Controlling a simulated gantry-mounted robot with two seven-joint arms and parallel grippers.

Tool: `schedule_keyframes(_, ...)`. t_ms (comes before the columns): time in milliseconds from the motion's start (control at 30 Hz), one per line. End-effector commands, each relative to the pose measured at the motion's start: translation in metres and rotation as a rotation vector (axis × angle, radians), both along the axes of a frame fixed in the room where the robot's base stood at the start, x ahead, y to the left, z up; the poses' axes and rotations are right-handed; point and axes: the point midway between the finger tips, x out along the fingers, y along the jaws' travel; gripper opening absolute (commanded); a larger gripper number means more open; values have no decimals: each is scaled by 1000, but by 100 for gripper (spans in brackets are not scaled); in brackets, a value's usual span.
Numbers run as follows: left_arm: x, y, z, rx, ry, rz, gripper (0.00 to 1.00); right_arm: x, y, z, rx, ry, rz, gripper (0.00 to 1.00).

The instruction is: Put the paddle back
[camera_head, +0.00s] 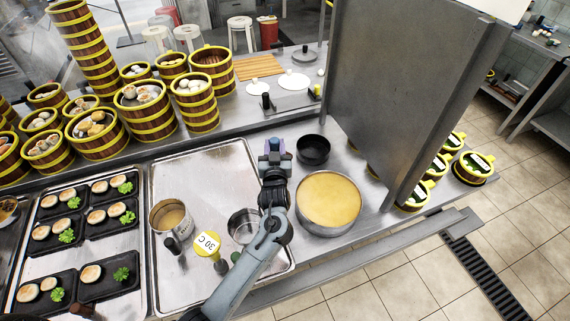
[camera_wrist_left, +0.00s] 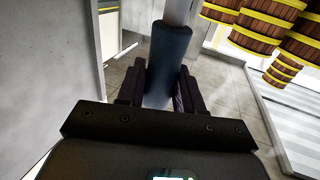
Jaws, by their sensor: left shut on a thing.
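My left gripper (camera_head: 275,152) is above the counter, between the steel tray and the small black bowl. In the left wrist view its two fingers (camera_wrist_left: 161,92) are shut on a dark blue handle, which I take as the paddle (camera_wrist_left: 170,55). A grey shaft (camera_wrist_left: 178,10) runs from the handle out of the top of that view. The paddle's far end is outside the wrist view, and I cannot make the paddle out clearly in the head view. My right gripper is not in view.
The steel tray (camera_head: 190,270) holds a beige-filled can (camera_head: 170,218), a saucepan (camera_head: 243,226) and a tagged yellow item (camera_head: 208,243). A pan of yellow liquid (camera_head: 330,200) and a black bowl (camera_head: 313,149) stand right of my arm. A tall grey panel (camera_head: 395,90) rises beyond; steamers (camera_head: 145,110) stand left.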

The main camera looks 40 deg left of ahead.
Motion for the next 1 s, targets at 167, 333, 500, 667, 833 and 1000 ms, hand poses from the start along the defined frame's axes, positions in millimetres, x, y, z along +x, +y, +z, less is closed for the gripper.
schedule_keyframes(167, 4, 12, -3, -6, 0, 55, 0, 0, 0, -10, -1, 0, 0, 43)
schedule_keyframes(333, 5, 14, -3, -6, 3, 62, 0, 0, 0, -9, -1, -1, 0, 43)
schedule_keyframes(500, 5, 14, -3, -7, 2, 61, 0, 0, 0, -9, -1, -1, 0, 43)
schedule_keyframes(667, 5, 14, -2, -7, 2, 61, 0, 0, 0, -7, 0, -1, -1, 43)
schedule_keyframes(833, 4, 14, -5, -7, 2, 62, 0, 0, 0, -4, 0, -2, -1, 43)
schedule_keyframes(1000, 4, 14, -19, -8, 3, 61, 0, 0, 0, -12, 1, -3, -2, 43)
